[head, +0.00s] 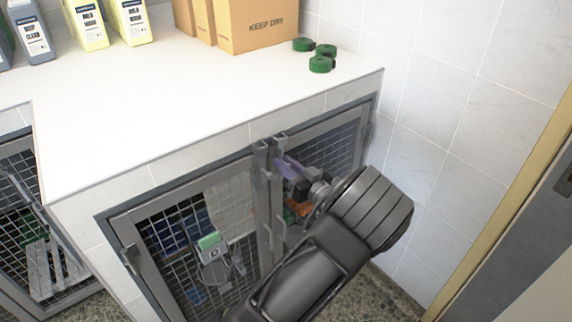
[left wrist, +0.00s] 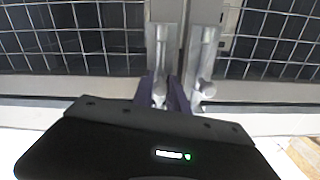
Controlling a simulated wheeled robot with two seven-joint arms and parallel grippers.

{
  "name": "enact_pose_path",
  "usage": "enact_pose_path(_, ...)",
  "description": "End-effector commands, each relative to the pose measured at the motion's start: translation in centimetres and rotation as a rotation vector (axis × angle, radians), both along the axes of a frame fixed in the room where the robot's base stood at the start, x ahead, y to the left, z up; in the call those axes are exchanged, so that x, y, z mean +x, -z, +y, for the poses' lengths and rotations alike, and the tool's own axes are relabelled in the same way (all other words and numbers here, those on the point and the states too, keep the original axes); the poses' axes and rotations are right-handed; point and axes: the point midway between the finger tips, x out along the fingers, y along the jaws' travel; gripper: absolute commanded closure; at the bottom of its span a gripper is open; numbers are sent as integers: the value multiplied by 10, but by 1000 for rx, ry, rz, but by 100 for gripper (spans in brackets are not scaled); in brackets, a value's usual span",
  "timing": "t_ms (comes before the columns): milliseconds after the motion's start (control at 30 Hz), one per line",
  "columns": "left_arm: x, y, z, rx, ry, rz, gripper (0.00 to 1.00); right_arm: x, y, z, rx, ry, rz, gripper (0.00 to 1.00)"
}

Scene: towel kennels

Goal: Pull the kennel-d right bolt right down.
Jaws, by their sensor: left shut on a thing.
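The double-door kennel (head: 190,250) under the white worktop has two upright grey bolts side by side at the top where its doors meet. My left gripper (head: 284,163), with purple fingers, reaches the right bolt (head: 279,142) from the right. In the left wrist view, which looks upside down, the left gripper (left wrist: 163,92) is shut on the right bolt (left wrist: 161,45), at its knob. The left bolt (head: 262,148) stands free beside it; it also shows in the left wrist view (left wrist: 206,55). No kennel letter is readable. My right gripper is not in view.
The worktop (head: 190,100) above carries cartons (head: 255,25), green rolls (head: 321,62) and several bottles (head: 90,22). Another mesh kennel (head: 40,225) is at the left. A tiled wall (head: 430,120) stands close at the right. A green-and-grey item (head: 212,250) is at the left door.

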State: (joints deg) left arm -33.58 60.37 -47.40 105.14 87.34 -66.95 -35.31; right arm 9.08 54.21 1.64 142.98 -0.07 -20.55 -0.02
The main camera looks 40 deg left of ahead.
Motion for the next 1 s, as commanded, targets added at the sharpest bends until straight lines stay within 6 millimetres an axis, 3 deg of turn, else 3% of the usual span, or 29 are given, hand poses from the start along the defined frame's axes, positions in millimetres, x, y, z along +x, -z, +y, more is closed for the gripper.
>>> enact_pose_path(833,0,1,-1,-1,1,0,100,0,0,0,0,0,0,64)
enact_pose_path(1000,0,22,0,-1,2,4,100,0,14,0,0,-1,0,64)
